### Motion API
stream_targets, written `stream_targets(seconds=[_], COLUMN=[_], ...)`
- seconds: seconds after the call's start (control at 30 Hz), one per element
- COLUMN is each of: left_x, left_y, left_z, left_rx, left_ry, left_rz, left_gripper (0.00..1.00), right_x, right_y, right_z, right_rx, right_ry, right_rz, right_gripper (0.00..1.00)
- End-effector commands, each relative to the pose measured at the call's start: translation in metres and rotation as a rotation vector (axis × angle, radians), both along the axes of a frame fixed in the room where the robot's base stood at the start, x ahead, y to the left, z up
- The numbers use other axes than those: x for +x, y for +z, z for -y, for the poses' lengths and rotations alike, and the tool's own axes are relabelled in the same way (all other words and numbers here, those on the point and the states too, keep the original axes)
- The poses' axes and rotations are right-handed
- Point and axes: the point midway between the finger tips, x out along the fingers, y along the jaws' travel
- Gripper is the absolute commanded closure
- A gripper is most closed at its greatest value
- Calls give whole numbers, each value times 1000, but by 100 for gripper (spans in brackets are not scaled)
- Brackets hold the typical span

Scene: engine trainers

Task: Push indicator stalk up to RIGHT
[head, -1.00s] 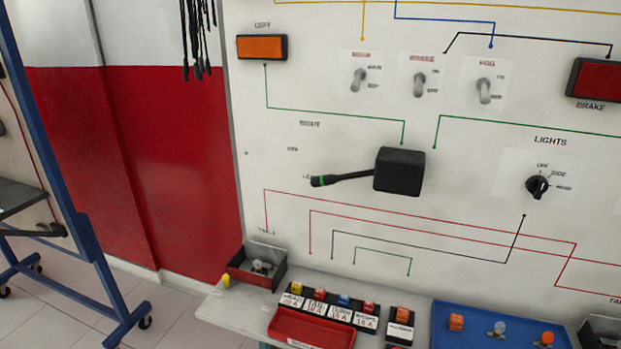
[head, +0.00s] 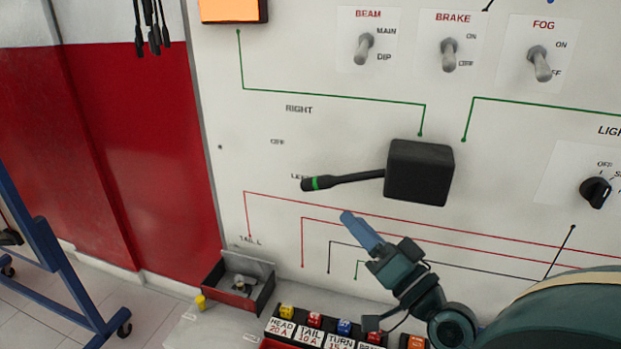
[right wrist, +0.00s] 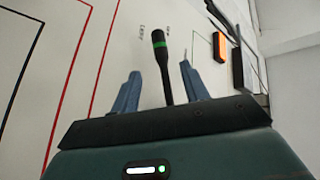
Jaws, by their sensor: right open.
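The indicator stalk (head: 345,180) is a black lever with a green band. It sticks out left from a black box (head: 419,172) on the white panel, its tip beside the lowest label, LEFT. The RIGHT label (head: 299,109) is above it, with OFF between. My right gripper (head: 350,217) has blue fingers and is just below the stalk in the head view, apart from it in the picture. In the right wrist view the open gripper (right wrist: 160,72) has the stalk (right wrist: 161,60) showing between its fingers; depth is hard to judge. My left gripper is not in view.
An orange lamp (head: 230,8) glows at the top left. Toggle switches for BEAM (head: 364,48), BRAKE (head: 449,55) and FOG (head: 540,64) are above the box. A small tray (head: 260,290) and labelled fuses (head: 315,321) sit on the ledge below. The panel left of the stalk is clear.

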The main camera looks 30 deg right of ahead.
Motion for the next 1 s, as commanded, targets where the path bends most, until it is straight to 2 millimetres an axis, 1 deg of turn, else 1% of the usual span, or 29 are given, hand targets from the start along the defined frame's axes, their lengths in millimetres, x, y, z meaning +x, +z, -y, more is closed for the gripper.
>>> stream_targets(seconds=[0.03,0.2,0.4,0.5,0.6,0.8,1.0], left_x=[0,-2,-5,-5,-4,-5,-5], left_y=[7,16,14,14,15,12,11], left_z=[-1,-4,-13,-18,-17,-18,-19], left_rx=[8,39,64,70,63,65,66], left_ry=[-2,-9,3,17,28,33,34], left_rz=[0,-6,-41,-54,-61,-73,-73], left_gripper=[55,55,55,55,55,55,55], right_x=[8,36,72,87,99,111,111], right_y=[8,17,27,31,32,34,33], right_z=[-1,-4,-8,-10,-11,-13,-13], right_rx=[4,3,2,1,2,0,-1], right_ry=[0,0,1,2,1,3,3], right_rz=[5,3,3,1,-1,-1,-3], right_gripper=[55,55,55,55,55,55,55])
